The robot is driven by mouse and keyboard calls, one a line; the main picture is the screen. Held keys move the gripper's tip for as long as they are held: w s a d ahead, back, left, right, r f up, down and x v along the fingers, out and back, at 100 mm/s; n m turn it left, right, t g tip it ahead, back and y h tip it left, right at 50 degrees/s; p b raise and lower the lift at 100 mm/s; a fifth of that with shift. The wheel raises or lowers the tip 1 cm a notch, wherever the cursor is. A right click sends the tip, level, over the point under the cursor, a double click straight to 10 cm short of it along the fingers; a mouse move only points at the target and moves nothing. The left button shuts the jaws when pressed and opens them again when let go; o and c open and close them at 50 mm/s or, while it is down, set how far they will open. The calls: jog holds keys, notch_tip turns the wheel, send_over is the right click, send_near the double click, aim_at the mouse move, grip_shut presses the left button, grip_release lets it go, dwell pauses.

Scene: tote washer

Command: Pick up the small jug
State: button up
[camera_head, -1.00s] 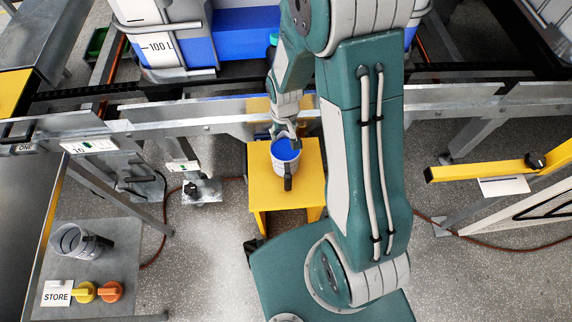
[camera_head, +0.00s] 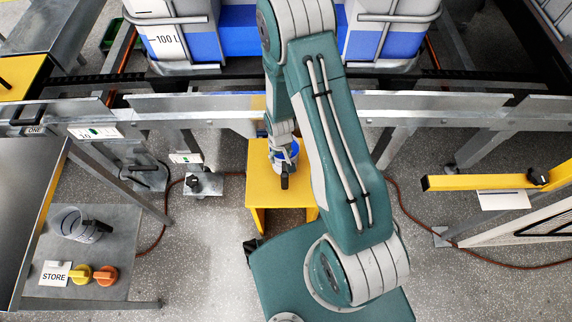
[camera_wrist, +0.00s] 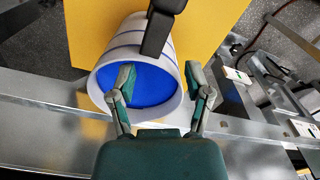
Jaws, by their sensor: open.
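A white jug (camera_head: 293,163) with blue contents and a black handle (camera_head: 285,181) stands on the yellow stand (camera_head: 265,192). In the wrist view the jug (camera_wrist: 121,46) shows blue inside its round mouth. My gripper (camera_head: 282,152) is low at the jug's mouth. In the wrist view my gripper (camera_wrist: 160,70) is open: the left finger overlaps the blue inside, and the right finger lies near the right side of the rim. I cannot tell whether either finger touches the jug.
A metal rail (camera_head: 420,108) crosses behind the stand. A yellow bar (camera_head: 480,182) juts in at right. Floor around the stand is partly clear.

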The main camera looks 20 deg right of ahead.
aim_at(277, 167)
jog(key=f, duration=0.1)
jog(key=a+f, duration=0.1)
jog(key=f, duration=0.1)
jog(key=shift+w+a+f, duration=0.2)
jog(key=shift+f, duration=0.05)
jog(key=shift+d, duration=0.15)
